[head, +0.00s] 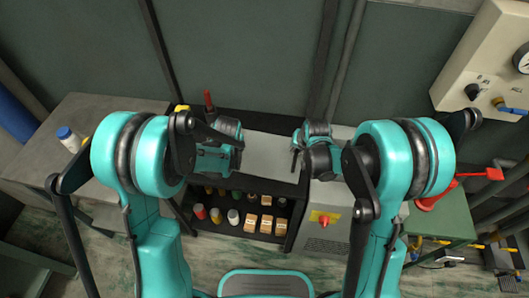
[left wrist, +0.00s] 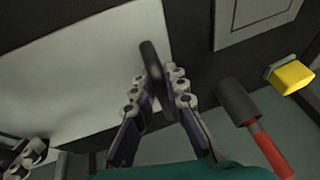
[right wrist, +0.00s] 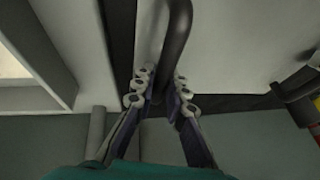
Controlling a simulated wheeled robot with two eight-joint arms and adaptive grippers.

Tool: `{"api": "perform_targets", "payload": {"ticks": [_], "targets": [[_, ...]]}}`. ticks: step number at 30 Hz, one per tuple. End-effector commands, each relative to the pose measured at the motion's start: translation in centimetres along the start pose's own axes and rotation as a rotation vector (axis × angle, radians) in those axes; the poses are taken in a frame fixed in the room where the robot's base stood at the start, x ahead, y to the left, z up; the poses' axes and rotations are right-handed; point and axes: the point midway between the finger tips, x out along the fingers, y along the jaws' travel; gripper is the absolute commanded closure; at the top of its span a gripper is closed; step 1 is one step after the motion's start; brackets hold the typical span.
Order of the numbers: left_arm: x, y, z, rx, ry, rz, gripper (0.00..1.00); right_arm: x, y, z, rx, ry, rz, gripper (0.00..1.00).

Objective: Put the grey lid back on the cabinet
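The grey lid (head: 271,157) is a pale flat panel between my two grippers, above the dark open-fronted shelf unit. It also fills much of the left wrist view (left wrist: 80,70). My left gripper (head: 238,148) has its fingers closed around a black bar handle (left wrist: 152,60) at the lid's left end. My right gripper (head: 298,150) has its fingers closed around another black handle (right wrist: 178,40) at the right end. My grippers partly hide the lid's ends in the head view. I cannot tell whether the lid touches what lies below.
The shelf (head: 281,186) holds several bottles and boxes. A grey cabinet with a red switch (head: 324,217) stands right of it. A red-handled tool (left wrist: 268,148) and a yellow-topped item (left wrist: 291,77) lie near my left gripper. A gauge panel (head: 490,65) is at the right.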

Motion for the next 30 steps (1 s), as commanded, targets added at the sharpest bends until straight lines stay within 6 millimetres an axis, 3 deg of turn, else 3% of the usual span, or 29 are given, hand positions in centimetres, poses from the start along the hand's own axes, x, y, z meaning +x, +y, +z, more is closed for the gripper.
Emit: {"api": "perform_targets", "payload": {"ticks": [14,30], "targets": [[-0.5,-0.1,-0.2,0.000,0.001,0.000,1.00,-0.5,-0.1,-0.2,0.000,0.001,0.000,1.00],[-4.5,-1.0,-1.9,0.000,0.001,0.000,1.00,-4.5,-1.0,-1.9,0.000,0.001,0.000,1.00]]}}
